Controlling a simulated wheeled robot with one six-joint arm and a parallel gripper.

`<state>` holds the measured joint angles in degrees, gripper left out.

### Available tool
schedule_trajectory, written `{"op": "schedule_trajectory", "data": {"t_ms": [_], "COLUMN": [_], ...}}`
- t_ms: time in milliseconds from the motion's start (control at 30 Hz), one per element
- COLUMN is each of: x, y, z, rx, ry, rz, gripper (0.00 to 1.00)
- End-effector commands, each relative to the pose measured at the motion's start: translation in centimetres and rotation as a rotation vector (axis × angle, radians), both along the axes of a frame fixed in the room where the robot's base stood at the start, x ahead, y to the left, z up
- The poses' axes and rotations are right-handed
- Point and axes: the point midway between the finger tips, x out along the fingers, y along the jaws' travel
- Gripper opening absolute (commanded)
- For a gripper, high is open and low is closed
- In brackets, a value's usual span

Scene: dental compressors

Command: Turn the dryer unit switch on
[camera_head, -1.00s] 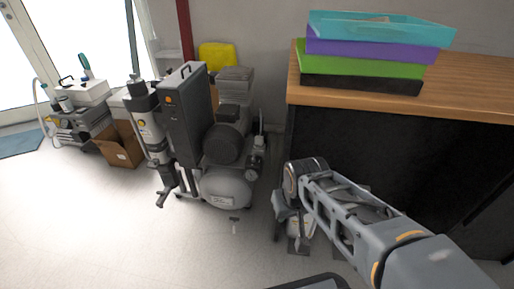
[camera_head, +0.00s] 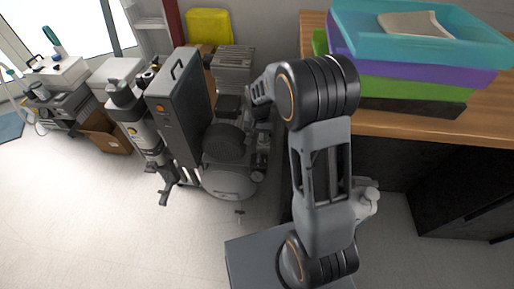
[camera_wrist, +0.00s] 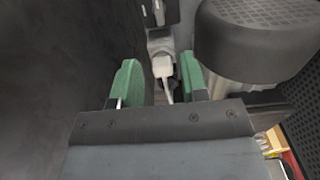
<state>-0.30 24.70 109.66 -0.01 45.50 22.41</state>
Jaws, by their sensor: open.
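The dryer unit (camera_head: 178,112) is the tall dark grey box with a top handle, left of centre in the head view. Small orange spots show on its front, one of them (camera_head: 159,107) perhaps the switch; its setting is too small to tell. In the wrist view my gripper (camera_wrist: 157,85) has two green-padded fingers spread apart with nothing held between them. Beyond them are a pale fitting and a dark ribbed round cover (camera_wrist: 262,30). A dark surface fills the left side. In the head view my arm hides the gripper, which is near the compressor's right side.
The compressor (camera_head: 228,146) with its tank stands right of the dryer, and a white and grey cylinder (camera_head: 138,125) stands left of it. Stacked coloured trays (camera_head: 420,60) lie on the wooden counter (camera_head: 400,124) at right. The floor (camera_head: 90,215) in front is clear.

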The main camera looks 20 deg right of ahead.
Motion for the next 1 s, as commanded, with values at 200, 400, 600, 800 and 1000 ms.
{"op": "schedule_trajectory", "data": {"t_ms": [200, 400, 600, 800, 1000], "x": [0.1, 0.0, 0.1, 0.1, 0.1], "y": [-0.4, -0.4, -0.3, -0.2, -0.2], "z": [-3.9, -7.9, -11.0, -12.9, -13.5], "rx": [0.000, 0.000, 0.000, 0.000, 0.000], "ry": [0.005, 0.005, 0.004, 0.003, 0.002], "rz": [-0.012, -0.012, -0.009, -0.007, -0.007], "gripper": [0.40, 0.40, 0.40, 0.40, 0.40]}}
